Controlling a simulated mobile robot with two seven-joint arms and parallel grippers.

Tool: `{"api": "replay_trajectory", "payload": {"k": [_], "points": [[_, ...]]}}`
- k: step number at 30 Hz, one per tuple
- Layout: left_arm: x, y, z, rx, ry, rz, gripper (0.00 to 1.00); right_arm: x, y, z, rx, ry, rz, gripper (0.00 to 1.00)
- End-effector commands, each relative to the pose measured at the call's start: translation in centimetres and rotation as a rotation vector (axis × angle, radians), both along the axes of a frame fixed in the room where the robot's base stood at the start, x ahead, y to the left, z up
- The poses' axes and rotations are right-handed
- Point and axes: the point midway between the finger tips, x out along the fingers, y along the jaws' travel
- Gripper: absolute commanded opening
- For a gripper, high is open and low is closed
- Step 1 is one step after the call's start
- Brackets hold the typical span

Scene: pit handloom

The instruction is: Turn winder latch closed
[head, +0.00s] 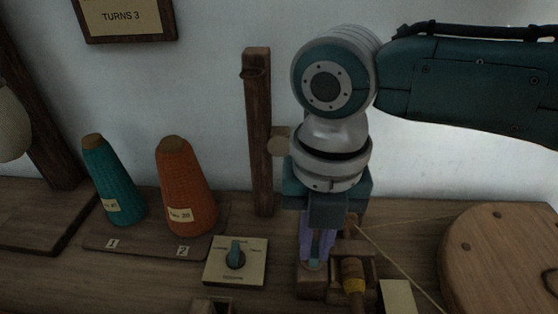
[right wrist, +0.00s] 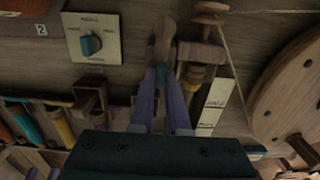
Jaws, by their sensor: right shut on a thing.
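My right gripper (head: 315,262) points down at the bobbin winder on the bench, its bluish fingers closed. In the right wrist view the fingers (right wrist: 164,80) meet at the near end of a wooden lever (right wrist: 162,40), which appears to be the winder latch; they are shut on it. The fingers hide most of the gripped part in the head view. Just right of the fingers is a bobbin with yellow thread (head: 353,280), lying in the winder; it also shows in the right wrist view (right wrist: 196,77). My left gripper is not in view.
A dial plate (head: 255,270) with a teal knob is left of the gripper. Teal (head: 112,185) and orange (head: 184,188) thread cones stand on a numbered board farther left. A wooden post (head: 258,130) rises behind. A large wooden wheel (head: 505,260) is at right, with a cord running to the winder.

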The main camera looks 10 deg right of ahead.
Motion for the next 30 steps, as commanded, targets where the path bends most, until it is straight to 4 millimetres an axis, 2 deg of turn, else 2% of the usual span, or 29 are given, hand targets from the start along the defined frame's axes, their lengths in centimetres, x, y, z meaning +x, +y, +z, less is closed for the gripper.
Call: {"api": "replay_trajectory", "payload": {"k": [14, 20, 30], "points": [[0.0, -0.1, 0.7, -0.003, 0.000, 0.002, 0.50, 0.0, 0.0, 0.2, -0.001, 0.001, -0.054, 0.00], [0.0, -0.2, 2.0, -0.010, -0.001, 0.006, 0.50, 0.0, 0.0, 0.4, 0.001, 0.002, -0.178, 0.00], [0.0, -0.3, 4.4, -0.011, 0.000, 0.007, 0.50, 0.0, 0.0, 0.4, 0.000, 0.003, -0.491, 0.00]]}}
